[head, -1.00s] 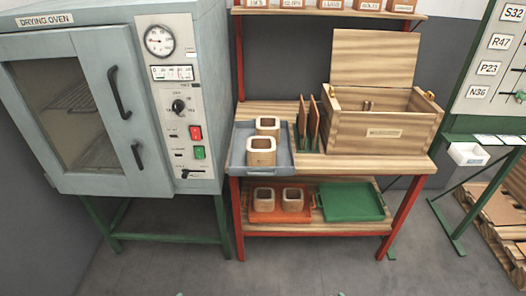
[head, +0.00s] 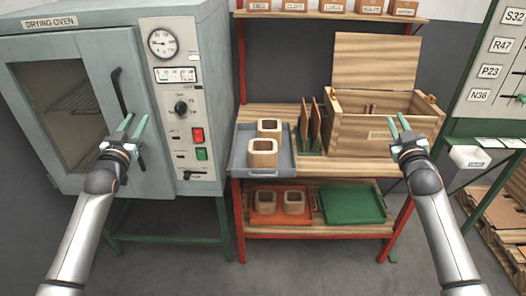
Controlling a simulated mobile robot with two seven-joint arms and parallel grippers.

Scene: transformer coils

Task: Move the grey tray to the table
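The grey tray (head: 241,158) lies on the left end of the wooden table (head: 338,166), its left edge close to the oven. Two square wooden coil formers, a rear one (head: 269,128) and a front one (head: 262,153), stand in it. My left gripper (head: 131,125) is open and empty in front of the oven door, left of the tray. My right gripper (head: 399,125) is open and empty in front of the wooden box, right of the tray. Neither gripper touches the tray.
The drying oven (head: 150,100) stands at the left. An open wooden box (head: 365,135) fills the table's right. An orange tray (head: 266,218) with two formers and a green tray (head: 352,204) lie on the lower shelf.

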